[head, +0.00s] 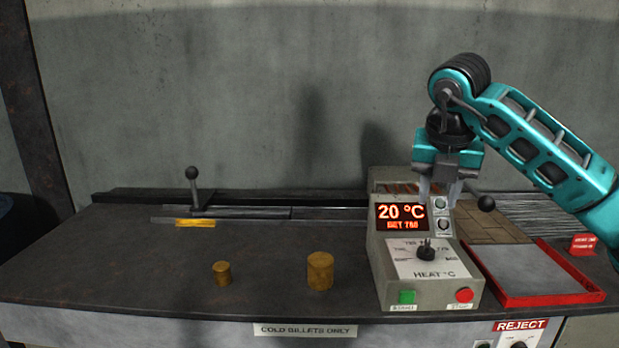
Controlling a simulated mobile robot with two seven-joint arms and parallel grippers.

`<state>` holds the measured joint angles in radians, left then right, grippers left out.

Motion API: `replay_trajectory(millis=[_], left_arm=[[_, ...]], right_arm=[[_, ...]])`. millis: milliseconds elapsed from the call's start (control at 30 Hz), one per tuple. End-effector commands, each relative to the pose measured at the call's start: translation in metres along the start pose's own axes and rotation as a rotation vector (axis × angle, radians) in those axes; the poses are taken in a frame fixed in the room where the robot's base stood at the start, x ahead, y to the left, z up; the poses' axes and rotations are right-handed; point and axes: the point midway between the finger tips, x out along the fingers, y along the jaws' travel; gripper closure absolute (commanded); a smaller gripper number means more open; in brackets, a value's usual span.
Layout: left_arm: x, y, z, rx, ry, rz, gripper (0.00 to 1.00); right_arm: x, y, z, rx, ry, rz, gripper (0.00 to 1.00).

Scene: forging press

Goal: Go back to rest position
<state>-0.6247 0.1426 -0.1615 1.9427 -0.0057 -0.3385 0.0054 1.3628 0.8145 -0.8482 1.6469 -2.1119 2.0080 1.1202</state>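My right gripper (440,193) comes in from the right on a teal arm. It points down over the top of the heater control box (418,262), with its two grey fingers apart and nothing seen between them. It hides part of the box's upper edge. The box display reads 20 °C and SET 760. My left gripper is not in view.
Two brass-coloured billets, a small one (221,273) and a larger one (320,271), stand on the dark bench (120,265). A lever (194,190) stands at the back left. A black knob (486,203) is right of the gripper. A red-rimmed reject tray (558,300) lies at right.

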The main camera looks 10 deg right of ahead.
Motion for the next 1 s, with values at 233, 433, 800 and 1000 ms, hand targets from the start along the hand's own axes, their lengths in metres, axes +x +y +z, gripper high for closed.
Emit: replay_trajectory(millis=[233, 433, 800, 1000], left_arm=[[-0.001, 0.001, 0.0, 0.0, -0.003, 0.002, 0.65], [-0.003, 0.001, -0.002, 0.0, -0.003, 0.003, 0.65], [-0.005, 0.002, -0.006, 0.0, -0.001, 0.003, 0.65], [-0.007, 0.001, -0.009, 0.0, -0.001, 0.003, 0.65]], right_arm=[[0.04, 0.062, -0.06, -0.194, 0.181, 0.24, 0.63], [0.056, 0.146, -0.176, -0.344, 0.504, 0.751, 0.63], [0.004, 0.202, -0.258, 0.215, 0.898, 1.617, 0.63], [0.041, 0.182, -0.236, 0.894, 0.908, 1.758, 0.63]])
